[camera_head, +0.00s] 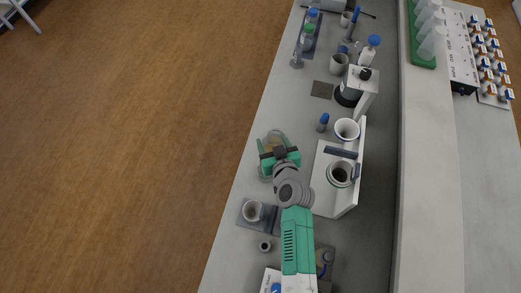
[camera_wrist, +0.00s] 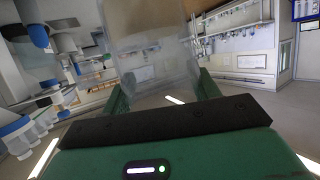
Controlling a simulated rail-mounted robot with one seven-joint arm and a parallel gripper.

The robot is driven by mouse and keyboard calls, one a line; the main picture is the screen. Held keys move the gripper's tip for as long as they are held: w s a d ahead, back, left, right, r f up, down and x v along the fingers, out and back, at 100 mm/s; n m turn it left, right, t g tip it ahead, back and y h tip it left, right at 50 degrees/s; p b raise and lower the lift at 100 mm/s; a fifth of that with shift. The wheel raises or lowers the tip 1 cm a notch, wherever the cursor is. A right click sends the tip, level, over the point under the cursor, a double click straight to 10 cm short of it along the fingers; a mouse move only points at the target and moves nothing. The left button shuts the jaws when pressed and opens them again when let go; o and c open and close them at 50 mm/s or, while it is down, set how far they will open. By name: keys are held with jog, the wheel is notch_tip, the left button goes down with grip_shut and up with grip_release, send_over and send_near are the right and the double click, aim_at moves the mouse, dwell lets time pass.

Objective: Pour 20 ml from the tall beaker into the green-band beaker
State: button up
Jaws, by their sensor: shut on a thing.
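A clear beaker (camera_head: 271,137) with yellowish-brown contents is held in my gripper (camera_head: 279,156), above the left part of the bench; I take it to be the tall beaker. In the wrist view, the beaker (camera_wrist: 150,55) stands between the green fingers of my gripper (camera_wrist: 164,88), with brown contents showing near the top edge of the picture. My gripper is shut on it. Another beaker (camera_head: 252,212) stands on a dark grey plate (camera_head: 262,226) nearer the front; I cannot make out a green band on it. My arm lies just to its right.
Bottles (camera_head: 312,15) and flasks fill the far end. A small dark-topped jar (camera_head: 265,246) stands near the plate.

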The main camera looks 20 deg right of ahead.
jog(key=shift+s+d, duration=0.1)
jog(key=shift+d, duration=0.65)
jog(key=f+b, duration=0.1)
jog(key=b, duration=0.2)
jog(key=shift+f+t+h, duration=0.2)
jog(key=shift+t+h, duration=0.1)
jog(key=shift+t, duration=0.1)
jog(key=shift+f+b, duration=0.15)
jog(key=shift+b, duration=1.05)
jog(key=shift+n+t+b, duration=0.3)
jog(key=shift+b, duration=0.1)
jog(key=shift+b, duration=0.35)
jog(key=shift+r+h+p, duration=0.35)
jog(key=shift+h+p, duration=0.05)
jog(key=shift+p, duration=0.05)
jog(key=shift+r+p, duration=0.15)
jog(key=shift+p, duration=1.1)
jog(key=m+h+p, duration=0.1)
jog(key=p, duration=0.2)
jog(key=shift+s, duration=0.2)
jog(key=p, duration=0.2)
jog(key=shift+g+h+p, duration=0.35)
jog(key=shift+g+h, duration=0.05)
